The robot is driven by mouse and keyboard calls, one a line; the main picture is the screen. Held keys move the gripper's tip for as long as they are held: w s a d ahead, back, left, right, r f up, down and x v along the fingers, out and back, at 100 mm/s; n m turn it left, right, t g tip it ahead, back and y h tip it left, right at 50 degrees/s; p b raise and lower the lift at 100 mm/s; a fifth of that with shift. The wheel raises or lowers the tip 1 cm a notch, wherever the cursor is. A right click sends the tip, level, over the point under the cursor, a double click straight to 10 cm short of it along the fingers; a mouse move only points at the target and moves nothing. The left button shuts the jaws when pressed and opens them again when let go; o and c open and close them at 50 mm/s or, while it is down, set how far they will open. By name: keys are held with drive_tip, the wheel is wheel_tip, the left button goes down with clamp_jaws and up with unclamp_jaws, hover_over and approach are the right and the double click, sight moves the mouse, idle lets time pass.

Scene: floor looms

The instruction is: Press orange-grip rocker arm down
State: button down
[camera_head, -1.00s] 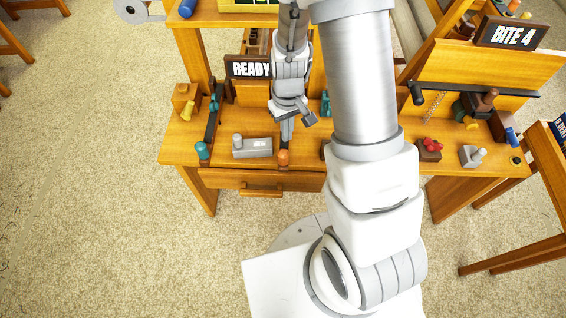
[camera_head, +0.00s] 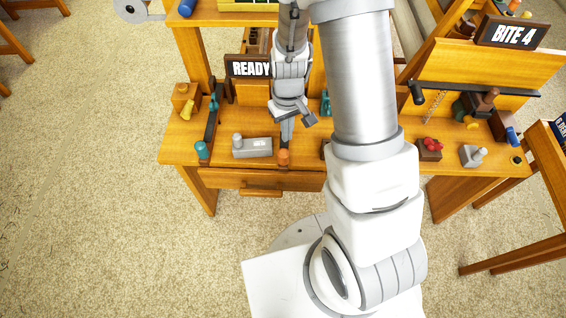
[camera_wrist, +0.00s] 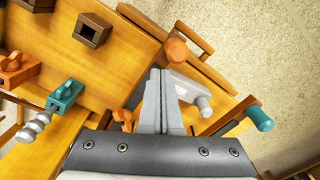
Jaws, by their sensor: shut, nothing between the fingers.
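The orange grip of the rocker arm (camera_head: 283,157) stands at the front edge of the wooden bench, and its arm behind is mostly hidden by my fingers. In the wrist view the orange grip (camera_wrist: 176,52) shows just beyond my fingertips. My gripper (camera_head: 285,144) is shut and empty, pointing down right behind the orange grip. In the wrist view its two fingers (camera_wrist: 160,74) lie side by side, with the tips close to the grip. I cannot tell whether they touch the rocker arm.
A grey block with a peg (camera_head: 253,147) sits close left of my gripper. A teal-grip rocker arm (camera_head: 202,150) is farther left. The READY sign (camera_head: 250,68) stands behind. In the wrist view, a teal bracket with a grey screw (camera_wrist: 65,94) and a dark box (camera_wrist: 92,30) are left.

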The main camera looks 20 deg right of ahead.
drive_tip(key=shift+s+f+b, duration=0.1)
drive_tip(key=shift+f+b, duration=3.55)
drive_tip(key=shift+f, duration=0.85)
drive_tip(key=shift+r+p, duration=2.75)
drive_tip(key=shift+r, duration=0.8)
drive_tip(key=shift+r, duration=0.15)
wheel_tip(320, 180, up, 24)
drive_tip(key=s+f+m+t+p, duration=0.1)
drive_tip(key=s+t+p, duration=0.2)
drive_tip(key=p, duration=0.3)
drive_tip(key=s+r+t+p, duration=0.1)
drive_tip(key=s+r+p, duration=0.1)
drive_tip(key=s+r, duration=0.3)
drive_tip(key=s+r+m+t+p, duration=0.1)
drive_tip(key=s+r+p, duration=0.2)
drive_tip(key=r, duration=0.9)
drive_tip(key=s, duration=0.2)
drive_tip(key=shift+s+t, duration=0.3)
drive_tip(key=shift+s, duration=0.05)
